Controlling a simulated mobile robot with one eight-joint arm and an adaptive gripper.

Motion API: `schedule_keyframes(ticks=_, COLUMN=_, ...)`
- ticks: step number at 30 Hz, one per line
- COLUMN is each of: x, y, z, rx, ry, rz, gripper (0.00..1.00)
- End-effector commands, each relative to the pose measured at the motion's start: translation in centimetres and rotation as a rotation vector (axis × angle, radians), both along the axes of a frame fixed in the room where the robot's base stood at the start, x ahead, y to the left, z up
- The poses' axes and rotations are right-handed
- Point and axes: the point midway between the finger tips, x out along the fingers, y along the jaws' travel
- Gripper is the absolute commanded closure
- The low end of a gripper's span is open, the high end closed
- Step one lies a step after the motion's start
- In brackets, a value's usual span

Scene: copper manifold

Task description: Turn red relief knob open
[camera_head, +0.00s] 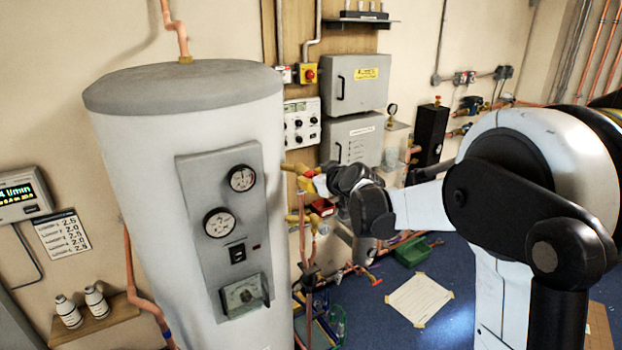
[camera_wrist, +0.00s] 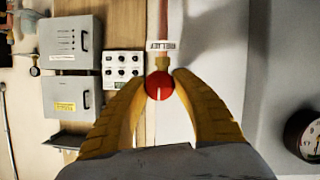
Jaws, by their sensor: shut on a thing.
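The red relief knob (camera_wrist: 159,86) shows in the wrist view as a round red knob with a white line on its face. It sits on a brass fitting (camera_wrist: 163,63) at the end of a copper pipe, with a white label (camera_wrist: 162,45) across the pipe. My gripper (camera_wrist: 159,82) has its yellow fingertips on either side of the knob, shut on it. In the head view my gripper (camera_head: 306,184) is beside the right side of the white cylinder, and the knob there is hard to make out behind the fingers.
The white cylinder (camera_head: 150,190) with gauges stands close left of my gripper. Grey boxes (camera_head: 357,83) and a control panel (camera_head: 302,122) hang on the wall behind. A shelf with bottles (camera_head: 95,316) is at lower left. A green tray (camera_head: 411,251) lies on the blue floor.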

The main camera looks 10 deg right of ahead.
Motion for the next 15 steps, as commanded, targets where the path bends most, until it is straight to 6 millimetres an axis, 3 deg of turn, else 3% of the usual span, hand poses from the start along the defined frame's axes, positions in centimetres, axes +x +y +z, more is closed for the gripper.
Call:
schedule_keyframes(ticks=8, x=0.02, y=-0.04, z=-0.03, rx=0.067, ry=0.022, rz=0.0, gripper=0.98)
schedule_keyframes(ticks=15, x=0.03, y=-0.11, z=-0.07, rx=0.229, ry=0.074, rz=0.0, gripper=0.99)
